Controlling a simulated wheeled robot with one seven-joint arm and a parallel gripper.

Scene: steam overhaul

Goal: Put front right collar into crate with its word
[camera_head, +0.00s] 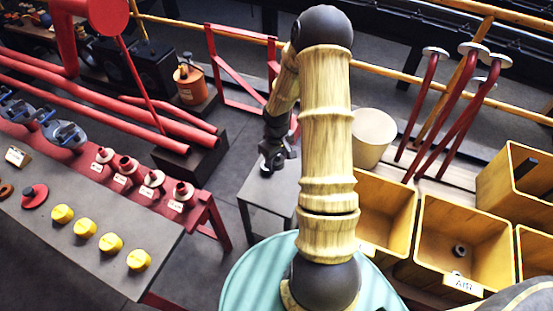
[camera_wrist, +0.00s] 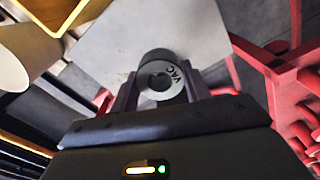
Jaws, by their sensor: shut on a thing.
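A grey ring-shaped collar (camera_wrist: 160,80) marked "VAC" sits between the fingers of my gripper (camera_wrist: 162,88) in the wrist view. My gripper is shut on it, above a grey slab top. In the head view my gripper (camera_head: 274,158) hangs over a small grey table (camera_head: 285,192); the collar is hard to make out there. A yellow crate (camera_head: 425,225) labelled "AIR" holds a dark ring. Another yellow crate (camera_head: 407,205) stands left of it, its label mostly hidden behind my arm. A third crate (camera_head: 533,240) is cut off at the right edge.
Another crate (camera_head: 520,170) stands behind at right. Red hooked pipes (camera_head: 428,105) rise behind the crates, beside a pale cylinder (camera_head: 373,135). A bench (camera_head: 100,215) at left carries yellow caps and red fittings. A round teal top (camera_head: 250,275) lies below my arm.

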